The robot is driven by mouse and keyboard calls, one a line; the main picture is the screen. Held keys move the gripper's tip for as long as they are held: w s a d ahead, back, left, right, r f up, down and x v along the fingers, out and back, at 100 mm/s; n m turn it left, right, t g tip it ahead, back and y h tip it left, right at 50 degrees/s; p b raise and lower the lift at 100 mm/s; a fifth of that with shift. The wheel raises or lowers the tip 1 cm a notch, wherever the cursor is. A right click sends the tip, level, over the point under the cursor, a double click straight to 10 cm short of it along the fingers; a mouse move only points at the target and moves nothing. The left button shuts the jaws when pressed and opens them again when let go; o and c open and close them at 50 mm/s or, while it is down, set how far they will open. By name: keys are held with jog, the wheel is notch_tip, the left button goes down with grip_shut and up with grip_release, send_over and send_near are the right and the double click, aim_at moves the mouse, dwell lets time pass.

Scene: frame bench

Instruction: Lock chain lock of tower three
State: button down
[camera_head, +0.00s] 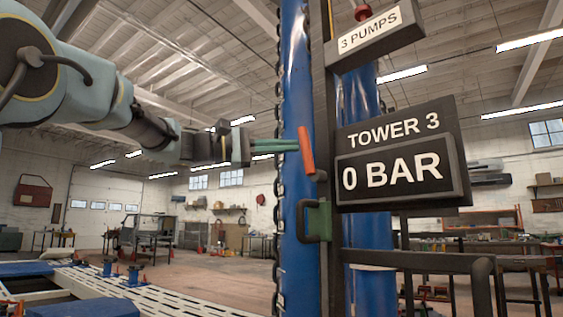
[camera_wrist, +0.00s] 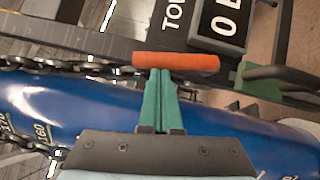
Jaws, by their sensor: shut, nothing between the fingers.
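Tower three is a blue column (camera_head: 297,245) with a sign reading "TOWER 3" (camera_head: 393,131) and a display reading "0 BAR" (camera_head: 391,176). A dark chain (camera_head: 278,205) runs up its left side; in the wrist view the chain (camera_wrist: 65,66) lies along the blue column. An orange bar (camera_head: 306,150), which looks like the chain lock's handle, stands nearly upright and slightly tilted beside the dark post. My gripper (camera_head: 297,146) has its green fingers together, with tips at the orange bar. In the wrist view the tips (camera_wrist: 160,74) meet the bar's (camera_wrist: 176,63) edge; contact is unclear.
A green bracket with a dark handle (camera_head: 314,221) sits below the orange bar. A "3 PUMPS" sign (camera_head: 369,38) with a red knob hangs above. A dark rail (camera_head: 420,262) juts out at lower right. A white perforated frame bench (camera_head: 165,295) lies at lower left.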

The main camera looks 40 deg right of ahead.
jog(key=shift+s+r+m+t+y, duration=0.15)
jog(key=shift+s+r+m+y, duration=0.1)
jog(key=shift+s+m, duration=0.2)
jog(key=shift+s+r+m+t+y, duration=0.15)
jog(key=shift+s+m+y, duration=0.15)
jog(key=shift+m, duration=0.25)
